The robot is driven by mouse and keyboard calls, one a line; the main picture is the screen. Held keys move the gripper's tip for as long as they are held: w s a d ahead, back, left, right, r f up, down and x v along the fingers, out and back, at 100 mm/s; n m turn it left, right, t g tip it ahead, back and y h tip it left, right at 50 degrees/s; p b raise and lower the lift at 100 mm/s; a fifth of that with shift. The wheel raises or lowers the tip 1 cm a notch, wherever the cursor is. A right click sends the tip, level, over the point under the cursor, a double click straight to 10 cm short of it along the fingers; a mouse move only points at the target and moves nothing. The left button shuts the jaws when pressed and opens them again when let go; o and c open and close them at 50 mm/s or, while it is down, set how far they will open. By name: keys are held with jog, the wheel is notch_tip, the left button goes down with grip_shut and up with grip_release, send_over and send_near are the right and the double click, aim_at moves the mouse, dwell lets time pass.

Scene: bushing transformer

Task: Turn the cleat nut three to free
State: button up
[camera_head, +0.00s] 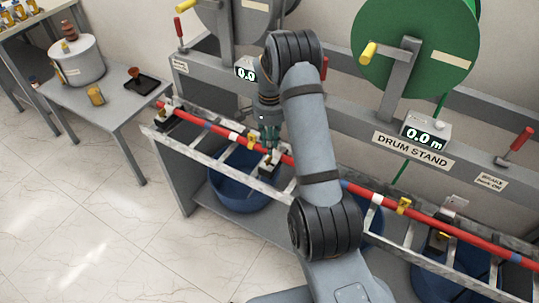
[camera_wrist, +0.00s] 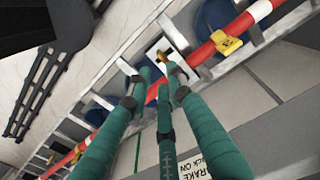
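My gripper (camera_head: 268,143) points down over a cleat (camera_head: 269,168) on the cable rack in the head view. In the wrist view, my gripper (camera_wrist: 161,78) shows three green fingers that draw close together at their tips. A small brass-coloured nut (camera_wrist: 164,56) shows just beyond the tips, by a pale cleat. I cannot tell whether the fingers touch it or grip it. A yellow cleat part (camera_wrist: 227,43) sits on the red cable to the right. No number on the cleats can be read.
The red cable (camera_head: 340,185) runs along the ladder rack (camera_head: 215,150). More cleats sit left and right. Blue tubs (camera_head: 237,190) stand below. The drum stand (camera_head: 345,122) with its green drum (camera_head: 420,40) is behind. A side table (camera_head: 115,100) stands left; the tiled floor in front is clear.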

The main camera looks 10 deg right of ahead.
aim_at(269, 159)
notch_tip(269, 159, down, 7)
jog(key=shift+w+r+p, duration=0.1)
jog(key=shift+r+p, duration=0.1)
jog(key=shift+p, duration=0.55)
jog(key=shift+c, duration=1.1)
grip_shut()
